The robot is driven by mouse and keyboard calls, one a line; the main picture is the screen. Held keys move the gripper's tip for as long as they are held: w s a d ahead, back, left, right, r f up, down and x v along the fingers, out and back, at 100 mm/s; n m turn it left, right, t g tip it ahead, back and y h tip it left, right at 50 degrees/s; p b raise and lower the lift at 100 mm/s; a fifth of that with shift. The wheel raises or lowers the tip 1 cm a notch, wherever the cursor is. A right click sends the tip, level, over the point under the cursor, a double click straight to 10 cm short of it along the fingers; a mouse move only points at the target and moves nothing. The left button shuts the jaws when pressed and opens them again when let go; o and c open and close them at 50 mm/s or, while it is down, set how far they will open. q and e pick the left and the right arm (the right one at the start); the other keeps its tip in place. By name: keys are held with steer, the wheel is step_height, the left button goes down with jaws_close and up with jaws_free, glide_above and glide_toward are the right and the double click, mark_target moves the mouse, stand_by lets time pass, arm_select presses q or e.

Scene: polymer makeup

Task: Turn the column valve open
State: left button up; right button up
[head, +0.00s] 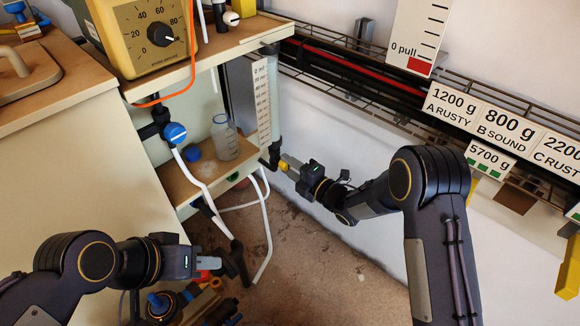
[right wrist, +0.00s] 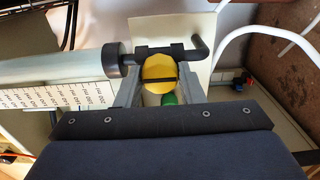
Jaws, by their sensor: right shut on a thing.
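The column valve is a yellow round knob (head: 284,165) on dark fittings at the foot of the clear upright column (head: 274,105). In the right wrist view the yellow knob (right wrist: 158,70) shows a dark bar across its face. My right gripper (head: 291,168) reaches in from the right and is shut on the knob, with one grey finger on each side of it in the wrist view (right wrist: 157,92). My left gripper (head: 225,264) is low at the left, above the floor and away from the valve; its finger gap is unclear.
A paper scale (head: 262,100) stands beside the column. A blue valve (head: 175,132) and white hoses hang nearby. Cables and weight signs (head: 453,105) line the right wall.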

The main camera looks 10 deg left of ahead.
stand_by(0.3)
steer(key=o, duration=1)
steer(key=shift+p+v, duration=1.2)
steer(key=shift+v, duration=2.7)
